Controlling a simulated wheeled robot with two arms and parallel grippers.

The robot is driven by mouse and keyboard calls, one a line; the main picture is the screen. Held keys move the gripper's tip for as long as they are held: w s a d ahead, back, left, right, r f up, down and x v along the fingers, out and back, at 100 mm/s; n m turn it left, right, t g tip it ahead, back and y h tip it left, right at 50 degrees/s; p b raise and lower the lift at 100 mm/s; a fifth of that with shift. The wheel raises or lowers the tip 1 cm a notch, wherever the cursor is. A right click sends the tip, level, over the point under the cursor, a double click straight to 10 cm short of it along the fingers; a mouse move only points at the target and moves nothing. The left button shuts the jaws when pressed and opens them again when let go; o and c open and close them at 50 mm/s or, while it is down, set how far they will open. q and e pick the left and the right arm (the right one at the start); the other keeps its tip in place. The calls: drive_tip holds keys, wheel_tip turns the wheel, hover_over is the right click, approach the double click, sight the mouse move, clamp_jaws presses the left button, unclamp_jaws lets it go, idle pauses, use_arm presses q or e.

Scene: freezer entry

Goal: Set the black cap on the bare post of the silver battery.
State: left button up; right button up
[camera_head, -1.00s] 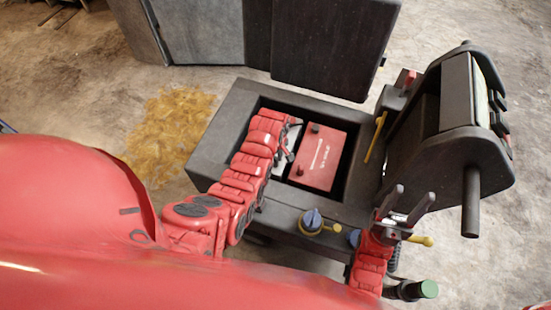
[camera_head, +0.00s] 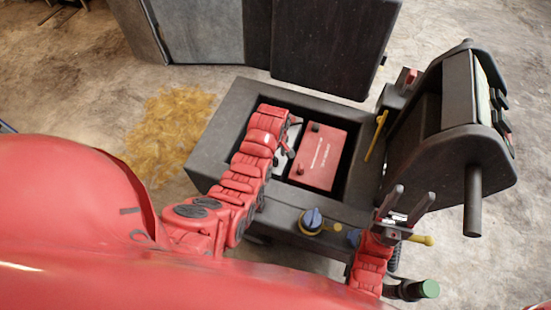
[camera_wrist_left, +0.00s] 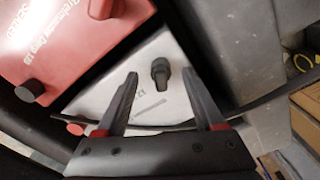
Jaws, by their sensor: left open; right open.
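The silver battery (camera_wrist_left: 150,106) lies between my left gripper's fingers in the left wrist view; my arm hides most of it in the head view. A black cap (camera_wrist_left: 160,72) stands on its top, between the open fingertips of my left gripper (camera_wrist_left: 161,76), with visible gaps on both sides. I cannot tell whether it sits fully on the post. A small red piece (camera_wrist_left: 75,128) shows at the battery's near-left edge. In the head view my left gripper (camera_head: 291,143) is over the compartment. My right gripper (camera_head: 405,203) is open and empty at the right.
A red battery (camera_head: 319,158) with black terminal pieces sits beside the silver one inside the dark box (camera_head: 228,124). A dark drum-like housing (camera_head: 440,130) stands at the right.

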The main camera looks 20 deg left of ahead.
sight(276, 157)
use_arm(q)
wheel_tip(276, 157, up, 7)
drive_tip(key=shift+w+b, duration=0.1)
drive_tip(key=shift+b, duration=0.6)
wheel_tip(276, 157, up, 9)
drive_tip(key=p, duration=0.8)
drive_tip(key=shift+f+p, duration=0.2)
drive_tip(key=shift+p, duration=0.15)
